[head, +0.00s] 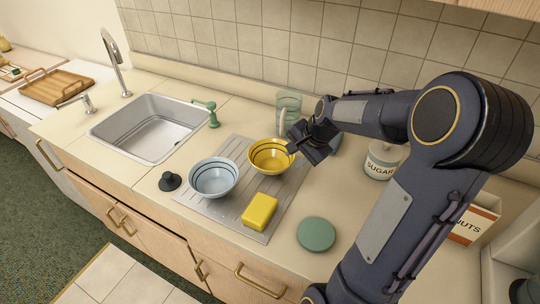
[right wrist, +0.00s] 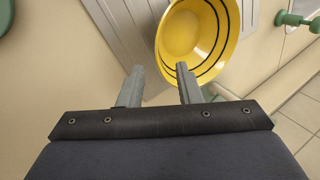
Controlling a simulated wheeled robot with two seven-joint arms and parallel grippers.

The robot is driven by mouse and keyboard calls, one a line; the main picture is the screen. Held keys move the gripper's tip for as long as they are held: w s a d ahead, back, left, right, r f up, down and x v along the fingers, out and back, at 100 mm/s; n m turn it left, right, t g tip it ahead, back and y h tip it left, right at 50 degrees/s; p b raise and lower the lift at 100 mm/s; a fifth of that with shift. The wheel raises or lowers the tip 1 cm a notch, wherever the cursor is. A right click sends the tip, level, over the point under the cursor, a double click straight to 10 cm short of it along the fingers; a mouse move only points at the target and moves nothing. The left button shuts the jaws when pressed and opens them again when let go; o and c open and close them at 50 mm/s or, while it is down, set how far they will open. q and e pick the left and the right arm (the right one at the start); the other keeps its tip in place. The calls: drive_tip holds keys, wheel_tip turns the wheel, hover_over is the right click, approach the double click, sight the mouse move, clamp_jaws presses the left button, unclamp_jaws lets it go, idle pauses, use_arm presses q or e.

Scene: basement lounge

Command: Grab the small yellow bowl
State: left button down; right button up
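The small yellow bowl (head: 270,157) with dark rings inside stands upright on the grey drainboard (head: 208,198), right of a light blue bowl (head: 213,179). My right gripper (head: 296,147) is at the yellow bowl's right side in the head view and hides a little of its edge. In the right wrist view the gripper (right wrist: 159,72) is open, with nothing between its two fingers. The yellow bowl (right wrist: 186,38) lies just beyond the fingertips there, mostly ahead of the right finger. I cannot tell whether that finger touches the rim. My left gripper is not in view.
A yellow sponge (head: 260,211) lies in front of the bowl and a green disc (head: 316,234) to its right. A clear greenish glass (head: 288,106) stands behind. A sugar jar (head: 382,161) is near my right arm. The sink (head: 150,128) is at left.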

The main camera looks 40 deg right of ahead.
sight(287, 165)
drive_tip(key=p+x, duration=0.1)
drive_tip(key=x, duration=0.5)
drive_tip(key=shift+w+f, duration=0.2)
drive_tip(key=shift+f, duration=0.1)
drive_tip(key=shift+a, duration=0.1)
clamp_jaws()
